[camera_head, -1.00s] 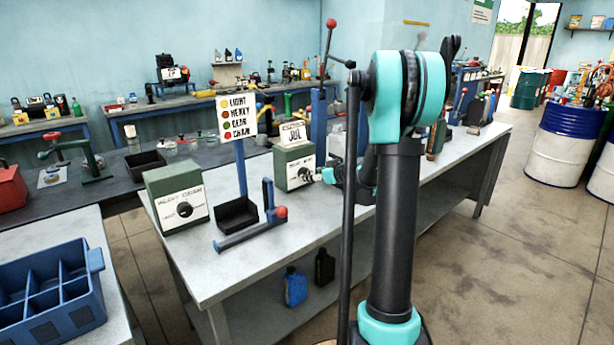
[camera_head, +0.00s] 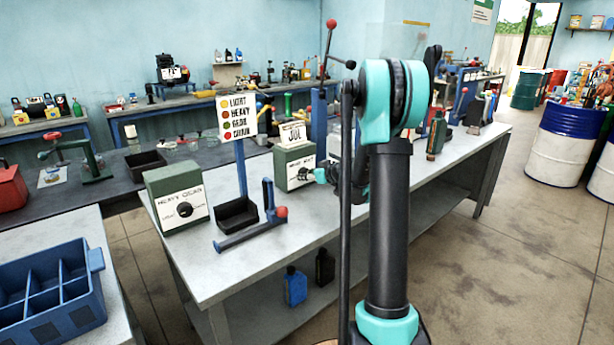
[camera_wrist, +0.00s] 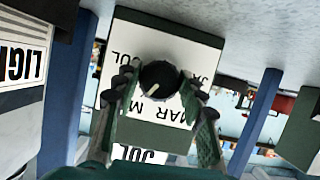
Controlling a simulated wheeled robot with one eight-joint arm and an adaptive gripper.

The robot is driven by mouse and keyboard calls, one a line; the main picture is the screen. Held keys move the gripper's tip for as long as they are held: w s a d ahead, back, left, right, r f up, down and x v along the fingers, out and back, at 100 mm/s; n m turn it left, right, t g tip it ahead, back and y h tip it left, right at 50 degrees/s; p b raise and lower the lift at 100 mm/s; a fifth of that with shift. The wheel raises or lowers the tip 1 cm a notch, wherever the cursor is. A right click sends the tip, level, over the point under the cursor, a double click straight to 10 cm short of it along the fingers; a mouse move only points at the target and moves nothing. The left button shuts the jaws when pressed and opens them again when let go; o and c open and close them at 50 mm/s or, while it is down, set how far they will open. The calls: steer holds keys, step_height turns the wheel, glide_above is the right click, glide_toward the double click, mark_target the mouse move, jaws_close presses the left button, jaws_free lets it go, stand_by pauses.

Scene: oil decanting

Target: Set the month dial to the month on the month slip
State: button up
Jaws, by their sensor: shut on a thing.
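The month dial box (camera_head: 283,170) is green with a white face and stands on the bench. Its dark round knob (camera_wrist: 160,76) fills the middle of the wrist view, with a pale pointer mark angled down and slightly left toward the "MAR" lettering. Other lettering on the face is partly covered. The month slip (camera_head: 293,134) stands on top of the box and reads JUL; it also shows at the bottom of the wrist view (camera_wrist: 140,153). My gripper (camera_wrist: 160,88) is shut on the knob, a finger on each side; in the head view it is small at the box front.
A second green dial box (camera_head: 176,198) stands to the left. A black tray (camera_head: 237,214), a blue lever stand (camera_head: 250,235) and a blue post with a coloured label sign (camera_head: 237,117) are between the boxes. Bench space in front of the month box is clear.

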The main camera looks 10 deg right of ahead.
steer(key=shift+c, duration=1.1)
steer(key=m+g+y, duration=0.1)
steer(key=m+y, duration=0.1)
steer(key=m, duration=0.2)
steer(key=shift+d+y, duration=0.1)
steer(key=shift+y, duration=0.2)
steer(key=m+y, duration=0.2)
steer(key=m, duration=0.2)
steer(key=shift+w+g+y, duration=0.1)
steer(key=shift+g+y, duration=0.2)
steer(key=shift+g, duration=0.1)
steer(key=o, duration=1.2)
steer(key=shift+c, duration=0.2)
